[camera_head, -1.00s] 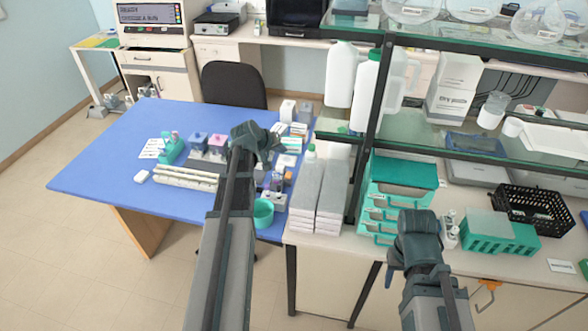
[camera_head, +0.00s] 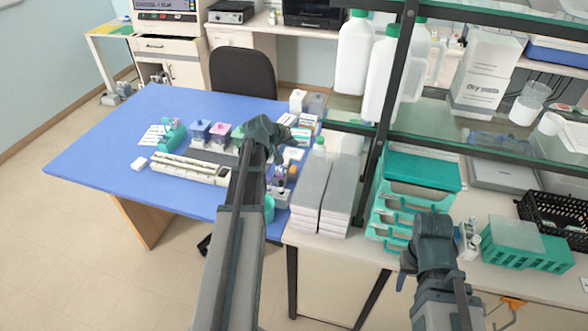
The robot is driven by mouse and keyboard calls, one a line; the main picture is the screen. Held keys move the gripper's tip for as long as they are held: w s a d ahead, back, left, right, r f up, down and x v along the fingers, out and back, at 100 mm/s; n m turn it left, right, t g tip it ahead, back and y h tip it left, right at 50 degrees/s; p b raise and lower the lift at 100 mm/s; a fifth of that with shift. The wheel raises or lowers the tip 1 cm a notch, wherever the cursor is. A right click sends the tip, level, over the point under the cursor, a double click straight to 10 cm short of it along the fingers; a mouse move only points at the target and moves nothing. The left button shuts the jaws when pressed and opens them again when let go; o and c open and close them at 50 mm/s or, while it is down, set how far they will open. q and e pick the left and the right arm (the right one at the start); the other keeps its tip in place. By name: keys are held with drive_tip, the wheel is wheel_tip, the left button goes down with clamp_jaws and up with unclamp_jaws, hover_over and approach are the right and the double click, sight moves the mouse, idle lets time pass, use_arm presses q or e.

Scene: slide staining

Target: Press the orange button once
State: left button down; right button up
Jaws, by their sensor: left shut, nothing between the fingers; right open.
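I cannot make out an orange button in the head view. A machine with a small display and a row of small keys (camera_head: 168,8) stands at the far upper left, cut off by the top edge; its keys are too small to tell apart. My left gripper (camera_head: 270,133) is over the right part of the blue table (camera_head: 100,152), seen from behind, and its fingers are mostly hidden. My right gripper (camera_head: 408,268) hangs in front of the teal drawer unit (camera_head: 415,175), open and empty.
Staining jars (camera_head: 198,132), a long white rack (camera_head: 190,168) and small boxes crowd the table's right half. Grey-topped stacks (camera_head: 328,190) stand on the right bench. A glass shelf with white bottles (camera_head: 355,65) rises behind. A dark chair (camera_head: 243,73) stands behind the table. Floor at left is clear.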

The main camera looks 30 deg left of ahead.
use_arm(q)
drive_tip(key=shift+f, duration=0.15)
drive_tip(key=b, duration=0.9)
approach(296, 167)
drive_tip(key=w+f, duration=0.1)
drive_tip(key=w, duration=0.2)
drive_tip(key=w+f, duration=0.1)
drive_tip(key=w, duration=0.1)
drive_tip(key=shift+f, duration=0.35)
drive_tip(key=shift+f, duration=0.1)
idle(0.7)
drive_tip(key=shift+f+b, duration=0.3)
drive_tip(key=shift+b, duration=0.05)
drive_tip(key=shift+d+f+b, duration=0.1)
drive_tip(key=shift+f+b, duration=0.7)
idle(0.9)
drive_tip(key=shift+r, duration=0.15)
drive_tip(key=shift+r+p, duration=1.1)
drive_tip(key=shift+p, duration=0.15)
